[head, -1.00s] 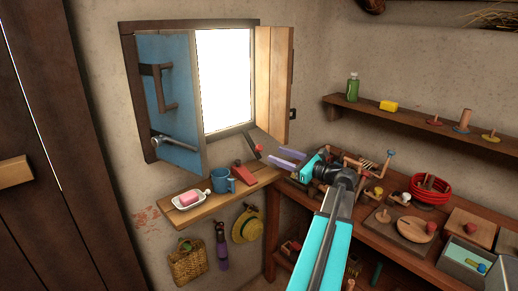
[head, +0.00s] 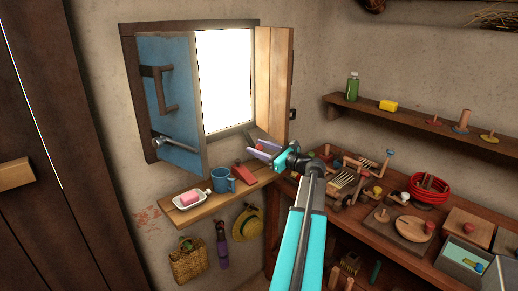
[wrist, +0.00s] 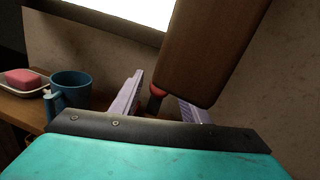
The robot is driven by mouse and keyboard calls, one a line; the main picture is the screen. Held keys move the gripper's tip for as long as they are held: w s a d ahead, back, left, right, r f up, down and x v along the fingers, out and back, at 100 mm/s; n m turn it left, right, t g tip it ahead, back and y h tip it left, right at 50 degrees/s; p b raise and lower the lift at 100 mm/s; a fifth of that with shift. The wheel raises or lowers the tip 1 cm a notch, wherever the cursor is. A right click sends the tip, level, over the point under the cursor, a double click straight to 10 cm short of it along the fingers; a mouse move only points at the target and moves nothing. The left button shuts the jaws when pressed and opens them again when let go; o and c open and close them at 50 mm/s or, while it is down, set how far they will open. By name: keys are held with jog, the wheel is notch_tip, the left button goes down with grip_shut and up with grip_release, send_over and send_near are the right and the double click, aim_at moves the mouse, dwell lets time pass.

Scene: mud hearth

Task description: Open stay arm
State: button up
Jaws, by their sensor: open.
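The stay arm shows as a dark bar with a red knob (head: 260,147) at the lower right of the window opening, by the foot of the wooden shutter (head: 275,85). My gripper (head: 263,149) is open, with a finger on each side of the knob. I cannot tell whether either finger touches it. Most of the bar is hidden behind the fingers and shutter.
A sill shelf (head: 196,211) holds a soap dish (head: 190,202), a blue mug (head: 221,181) and a red wedge-like piece (head: 244,173) below the gripper. The blue shutter (head: 185,95) stands open at left. A cluttered bench (head: 370,245) fills the right.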

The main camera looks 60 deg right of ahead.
grip_shut()
jog(key=shift+s, duration=0.1)
